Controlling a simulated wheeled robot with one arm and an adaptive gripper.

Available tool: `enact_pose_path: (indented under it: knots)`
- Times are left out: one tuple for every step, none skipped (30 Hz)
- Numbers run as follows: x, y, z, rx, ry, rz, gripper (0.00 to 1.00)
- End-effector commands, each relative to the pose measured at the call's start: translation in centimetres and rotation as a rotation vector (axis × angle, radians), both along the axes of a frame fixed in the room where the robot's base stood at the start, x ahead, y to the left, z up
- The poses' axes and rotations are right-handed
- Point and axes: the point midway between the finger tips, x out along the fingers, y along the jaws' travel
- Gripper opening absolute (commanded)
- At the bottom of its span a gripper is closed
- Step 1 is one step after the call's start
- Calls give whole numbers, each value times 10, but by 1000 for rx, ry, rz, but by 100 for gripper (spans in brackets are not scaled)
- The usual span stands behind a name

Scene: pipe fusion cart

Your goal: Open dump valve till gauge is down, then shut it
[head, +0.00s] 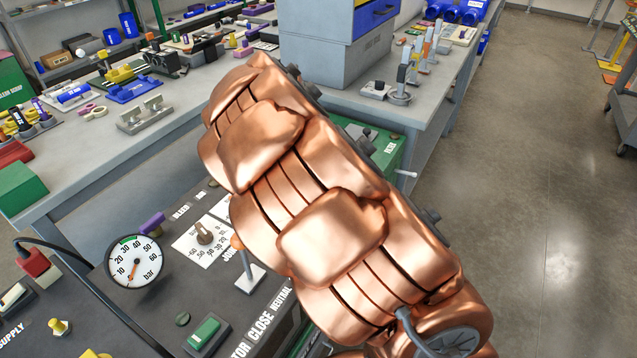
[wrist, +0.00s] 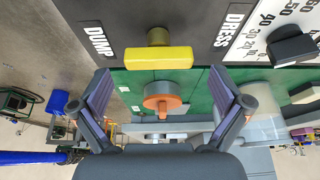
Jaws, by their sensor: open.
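The dump valve's yellow bar handle (wrist: 159,57) sits on a brass stem at the top of the wrist view, beside the white DUMP label (wrist: 97,41). My gripper (wrist: 160,74) is open and empty. Its two fingers are spread wide, with the handle just past the fingertips and roughly centred between them; I see no contact. The pressure gauge (head: 135,262) is in the head view at lower left. Its red needle points downward, near the low end of the scale. My copper arm hides the gripper in the head view.
The dark panel also carries an orange-tipped lever (head: 238,243), a dial knob (head: 205,235) and a green switch (head: 205,332). A grey workbench (head: 185,135) with tools stands behind. Open floor (head: 530,240) lies to the right.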

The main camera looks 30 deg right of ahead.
Motion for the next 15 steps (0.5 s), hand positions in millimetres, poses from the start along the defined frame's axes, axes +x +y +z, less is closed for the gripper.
enact_pose_path:
  knots:
    - [-1,3,8,-1,-4,1,100]
    - [-3,4,13,-1,-3,1,100]
    - [-4,6,19,-1,-1,1,100]
    - [-5,8,24,-1,-2,1,100]
    - [-6,10,29,-1,-2,2,100]
    - [-8,12,36,-1,-2,1,100]
    - [-10,14,41,-1,0,1,100]
    - [-12,16,47,-1,-1,0,100]
    - [-12,18,55,-1,-3,1,100]
    - [-13,20,60,-2,-5,1,100]
    - [-14,22,65,-2,-5,1,100]
    - [-16,24,70,-1,-3,1,100]
    - [-17,25,74,0,-1,0,100]
    - [-18,27,78,1,-1,0,100]
    - [-19,28,82,-1,-1,1,100]
